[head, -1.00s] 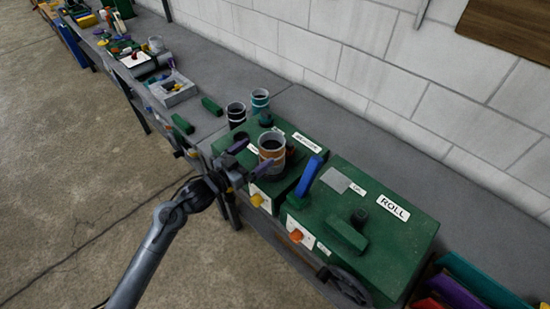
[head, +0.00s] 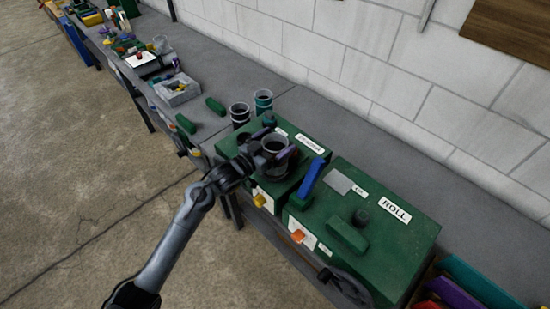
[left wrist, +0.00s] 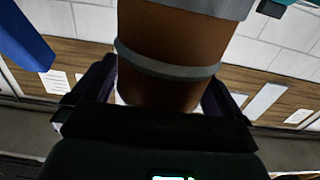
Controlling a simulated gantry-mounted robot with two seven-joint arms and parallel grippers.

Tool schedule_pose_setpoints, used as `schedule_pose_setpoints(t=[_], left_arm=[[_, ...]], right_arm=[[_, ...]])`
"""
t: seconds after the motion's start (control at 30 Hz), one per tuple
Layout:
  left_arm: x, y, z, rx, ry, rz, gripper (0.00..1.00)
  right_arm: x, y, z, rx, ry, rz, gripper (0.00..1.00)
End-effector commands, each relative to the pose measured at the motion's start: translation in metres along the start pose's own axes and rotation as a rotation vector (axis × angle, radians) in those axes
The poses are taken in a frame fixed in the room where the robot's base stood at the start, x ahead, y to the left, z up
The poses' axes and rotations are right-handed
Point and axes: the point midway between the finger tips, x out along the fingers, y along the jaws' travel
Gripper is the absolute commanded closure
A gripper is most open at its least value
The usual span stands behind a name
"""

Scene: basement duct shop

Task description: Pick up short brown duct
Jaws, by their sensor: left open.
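The short brown duct (head: 273,148) stands upright on the green machine box at the middle of the head view. In the left wrist view the brown duct (left wrist: 170,45) fills the middle, with a grey band around it and a grey rim at the top. My left gripper (head: 277,145) is open, with one finger on each side of the duct. In the left wrist view the fingers of my left gripper (left wrist: 158,92) flank the duct's lower part. Whether either finger touches it is unclear. My right gripper is not in view.
A black duct (head: 239,114) and a teal-banded duct (head: 263,102) stand just behind on the bench (head: 340,130). A blue lever (head: 310,178) rises to the right, beside the green box marked ROLL (head: 385,245). A grey tray (head: 177,92) sits further left.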

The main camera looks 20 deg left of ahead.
Motion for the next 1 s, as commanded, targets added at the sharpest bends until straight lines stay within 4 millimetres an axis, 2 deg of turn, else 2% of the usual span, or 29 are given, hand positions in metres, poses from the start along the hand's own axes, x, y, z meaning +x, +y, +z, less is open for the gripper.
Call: schedule_pose_setpoints(t=[0.07,0.5,0.8,1.0], left_arm=[[0.0,0.0,0.0,0.0,0.0,0.0,0.0],[-0.001,0.0,0.0,0.0,0.0,-0.001,0.67],[0.0,-0.001,-0.004,0.001,0.002,-0.001,0.69],[0.0,-0.001,-0.028,0.003,0.005,-0.001,0.69]], right_arm=[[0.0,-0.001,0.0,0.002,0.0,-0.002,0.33],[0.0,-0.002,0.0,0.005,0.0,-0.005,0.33],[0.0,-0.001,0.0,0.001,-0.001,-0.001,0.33],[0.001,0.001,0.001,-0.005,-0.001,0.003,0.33]])
